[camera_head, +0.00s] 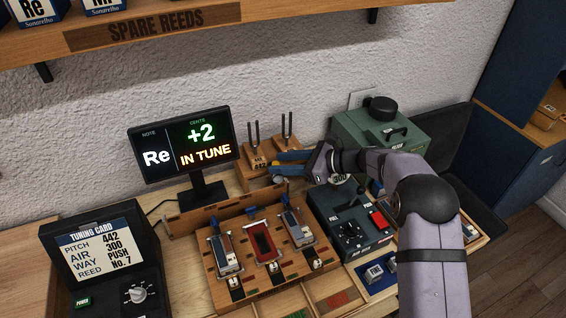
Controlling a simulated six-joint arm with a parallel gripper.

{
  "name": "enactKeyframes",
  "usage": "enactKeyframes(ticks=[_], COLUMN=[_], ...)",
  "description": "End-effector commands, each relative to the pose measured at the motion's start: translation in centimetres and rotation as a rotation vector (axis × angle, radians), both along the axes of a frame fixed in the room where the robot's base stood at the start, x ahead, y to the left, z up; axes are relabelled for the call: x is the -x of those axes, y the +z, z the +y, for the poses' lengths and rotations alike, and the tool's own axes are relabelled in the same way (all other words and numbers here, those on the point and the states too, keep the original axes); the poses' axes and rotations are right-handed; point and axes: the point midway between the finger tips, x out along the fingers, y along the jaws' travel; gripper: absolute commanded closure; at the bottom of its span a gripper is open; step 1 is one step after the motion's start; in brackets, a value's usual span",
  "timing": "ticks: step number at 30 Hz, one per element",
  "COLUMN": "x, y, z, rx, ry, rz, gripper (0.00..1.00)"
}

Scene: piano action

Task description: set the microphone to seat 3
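My gripper (287,163) reaches in from the right, its blue and orange fingers pointing left in front of the tuning fork block. The gap between the fingertips is too small to judge. A small grey rounded thing (278,180) shows just below the fingertips. It may be the microphone, but I cannot tell, nor whether I touch it. Seat numbers are too small to read.
A tuner display (182,147) reads Re, +2, IN TUNE. Two tuning forks stand in a wooden block (254,164). A dark blue control box (343,226) and a green machine (383,135) stand right. A tuning card case (98,255) stands left. A shelf (200,35) overhangs the back.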

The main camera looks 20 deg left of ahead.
Motion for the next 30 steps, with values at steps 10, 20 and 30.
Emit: enactKeyframes(ticks=[10, 20, 30], x=[-0.2, -0.1, -0.1], y=[1.1, 2.6, 2.8], z=[-3.3, -6.5, -6.8], rx=[-0.001, 0.0, 0.0], ry=[-0.005, -0.003, -0.002], rz=[-0.002, -0.001, 0.0], gripper=[0.63, 0.63, 0.63])
